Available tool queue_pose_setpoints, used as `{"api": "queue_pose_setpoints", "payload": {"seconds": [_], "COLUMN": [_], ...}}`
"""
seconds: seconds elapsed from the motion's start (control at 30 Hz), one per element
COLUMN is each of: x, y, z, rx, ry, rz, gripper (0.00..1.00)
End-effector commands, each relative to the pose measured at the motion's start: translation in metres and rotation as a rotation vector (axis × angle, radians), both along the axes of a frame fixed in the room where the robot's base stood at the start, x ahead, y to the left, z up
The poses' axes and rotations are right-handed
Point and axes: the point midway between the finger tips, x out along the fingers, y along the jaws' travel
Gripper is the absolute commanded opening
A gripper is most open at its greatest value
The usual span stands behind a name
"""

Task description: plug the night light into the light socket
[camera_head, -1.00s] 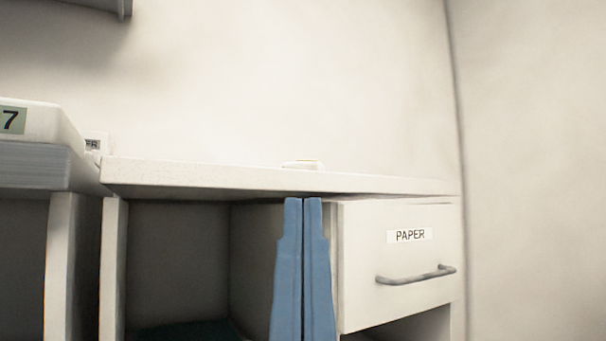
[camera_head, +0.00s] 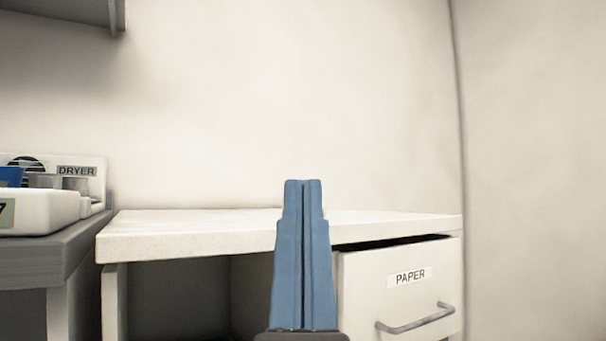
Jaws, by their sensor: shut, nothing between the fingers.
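My gripper (camera_head: 303,183) has two blue fingers pressed together, with nothing between them. It points up in the middle of the picture, in front of the white countertop (camera_head: 190,228). I see no night light and no light socket. A small pale object with a yellowish top, seen on the countertop a second ago, does not show now. My fingers cover that part of the counter. I cannot tell whether that object is the night light.
A white drawer labelled PAPER (camera_head: 379,304), with a grey handle (camera_head: 416,319), stands slightly open at right. A white container (camera_head: 45,212) and a DRYER sign (camera_head: 77,171) are on a grey surface (camera_head: 40,262) at left. A grey shelf (camera_head: 75,12) hangs upper left.

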Motion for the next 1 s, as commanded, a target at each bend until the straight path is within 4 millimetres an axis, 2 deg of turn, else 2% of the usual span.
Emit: {"api": "queue_pose_setpoints", "payload": {"seconds": [0.03, 0.4, 0.53, 0.6, 0.7, 1.0], "x": [0.000, 0.000, 0.000, 0.000, 0.000, 0.000], "y": [0.000, 0.000, 0.000, 0.000, 0.000, 0.000], "z": [0.038, 0.163, 0.202, 0.216, 0.225, 0.223], "rx": [0.001, 0.004, 0.005, 0.006, 0.006, 0.006], "ry": [0.000, 0.000, 0.000, 0.001, 0.001, 0.002], "rz": [0.001, 0.006, 0.007, 0.008, 0.008, 0.008], "gripper": [0.00, 0.00, 0.00, 0.00, 0.00, 0.00]}}
